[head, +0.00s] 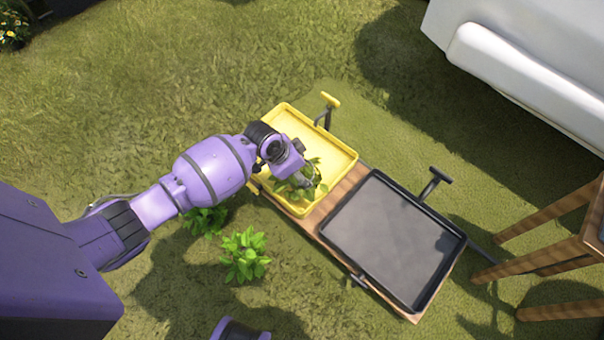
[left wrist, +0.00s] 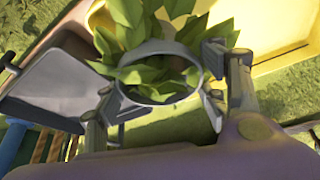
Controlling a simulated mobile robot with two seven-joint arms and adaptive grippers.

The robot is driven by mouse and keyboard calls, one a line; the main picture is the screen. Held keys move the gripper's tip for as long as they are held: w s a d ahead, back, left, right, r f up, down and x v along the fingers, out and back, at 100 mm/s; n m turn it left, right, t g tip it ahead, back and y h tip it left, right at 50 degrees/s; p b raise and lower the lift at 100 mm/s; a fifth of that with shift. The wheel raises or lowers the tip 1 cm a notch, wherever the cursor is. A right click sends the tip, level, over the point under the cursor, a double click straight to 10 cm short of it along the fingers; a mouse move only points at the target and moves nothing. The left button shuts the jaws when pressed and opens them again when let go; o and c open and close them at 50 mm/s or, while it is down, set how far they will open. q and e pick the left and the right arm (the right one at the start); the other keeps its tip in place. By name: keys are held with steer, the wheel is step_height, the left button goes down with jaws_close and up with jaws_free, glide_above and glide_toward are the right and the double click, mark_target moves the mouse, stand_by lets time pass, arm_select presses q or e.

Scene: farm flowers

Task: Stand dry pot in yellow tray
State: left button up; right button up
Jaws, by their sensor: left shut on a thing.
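The yellow tray (head: 333,147) lies on a wooden board in the middle of the head view. Its yellow floor also shows at the upper right of the left wrist view (left wrist: 275,50). My right gripper is not in view.
A black tray (head: 395,235) with a bare grey floor lies beside the yellow one on the wooden board (head: 345,190). Two leafy plants (head: 245,255) (head: 205,220) stand on the grass. Wooden legs (head: 550,225) and a white body (head: 535,80) are at right.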

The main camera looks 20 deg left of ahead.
arm_select(q)
steer(key=f, duration=0.1)
steer(key=w+b, duration=0.1)
steer(key=w+f, duration=0.1)
steer(key=shift+a+f, duration=0.25)
steer(key=shift+f, duration=0.1)
steer(key=shift+w+a+f+b, duration=0.1)
steer(key=shift+w+f+b, duration=0.1)
steer(key=shift+w+b, duration=0.15)
steer(key=shift+w+f+b, duration=0.15)
steer(key=shift+f+b, duration=0.35)
steer(key=shift+f, duration=0.4)
steer(key=shift+w+f+b, duration=0.15)
steer(key=shift+f+b, duration=0.35)
steer(key=shift+f, duration=0.35)
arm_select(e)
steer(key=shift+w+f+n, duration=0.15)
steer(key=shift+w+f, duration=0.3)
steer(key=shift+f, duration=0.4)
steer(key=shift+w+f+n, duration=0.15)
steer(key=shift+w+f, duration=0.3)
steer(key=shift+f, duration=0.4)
arm_select(q)
steer(key=shift+f, duration=0.2)
steer(key=o, duration=1.4)
